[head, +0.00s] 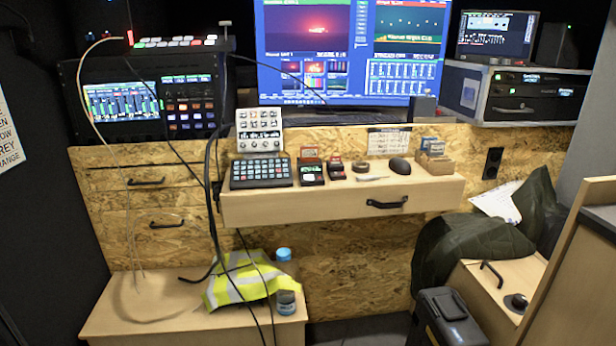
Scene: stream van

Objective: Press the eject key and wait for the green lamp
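No key marked eject can be made out at this size. On the pull-out shelf (330,205) stand two small dark devices with red parts on top, the left one (311,174) showing a pale label or screen and the right one (336,170) close beside it. To their left lie a black keypad (261,173) and a tilted white button panel (259,131). No lit green lamp shows clearly on the small devices; small green lights show on the rack unit (525,82) at the right. My gripper is not in view.
A roll of tape (361,166), a mouse (400,165) and a wooden card box (435,163) share the shelf. A large monitor (350,50) stands behind. Cables (213,200) hang at left.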

